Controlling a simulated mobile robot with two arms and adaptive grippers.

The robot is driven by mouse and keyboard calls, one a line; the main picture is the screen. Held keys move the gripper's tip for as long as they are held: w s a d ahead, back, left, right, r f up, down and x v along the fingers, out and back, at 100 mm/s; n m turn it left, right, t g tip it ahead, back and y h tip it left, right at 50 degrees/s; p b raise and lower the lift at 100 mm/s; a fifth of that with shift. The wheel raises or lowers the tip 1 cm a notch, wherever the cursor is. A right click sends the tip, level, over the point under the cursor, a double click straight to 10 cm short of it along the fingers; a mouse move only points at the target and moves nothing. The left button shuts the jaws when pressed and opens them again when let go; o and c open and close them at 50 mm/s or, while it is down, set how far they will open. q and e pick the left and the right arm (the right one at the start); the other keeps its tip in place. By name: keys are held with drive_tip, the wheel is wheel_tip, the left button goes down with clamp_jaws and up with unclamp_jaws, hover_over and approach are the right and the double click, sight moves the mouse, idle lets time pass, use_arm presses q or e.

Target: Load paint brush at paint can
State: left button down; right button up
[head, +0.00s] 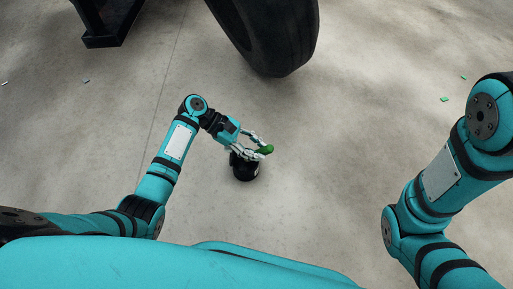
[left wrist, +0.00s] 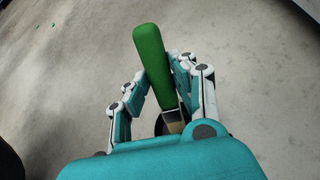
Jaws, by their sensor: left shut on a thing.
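My left gripper (head: 259,145) is shut on the green handle of the paint brush (head: 266,150), just above the paint can. In the left wrist view the brush (left wrist: 157,60) sits between the fingers of the gripper (left wrist: 154,90), its handle tilted and its metal band and bristle end low in the picture. The black paint can (head: 245,171) stands on the floor under the gripper in the head view. Its opening is mostly hidden by the gripper, so I cannot tell whether the bristles touch paint. My right gripper is not in view.
A large black tyre (head: 280,35) stands on the concrete floor beyond the can. A black metal frame part (head: 103,25) is at the upper left. Small green scraps (head: 444,99) lie at the right. The floor around the can is mostly clear.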

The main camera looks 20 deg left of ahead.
use_arm(q)
drive_tip(key=shift+f, duration=0.45)
idle(0.9)
drive_tip(key=shift+s+f+p, duration=0.15)
drive_tip(key=shift+f+p, duration=0.15)
drive_tip(key=shift+p, duration=0.75)
idle(3.8)
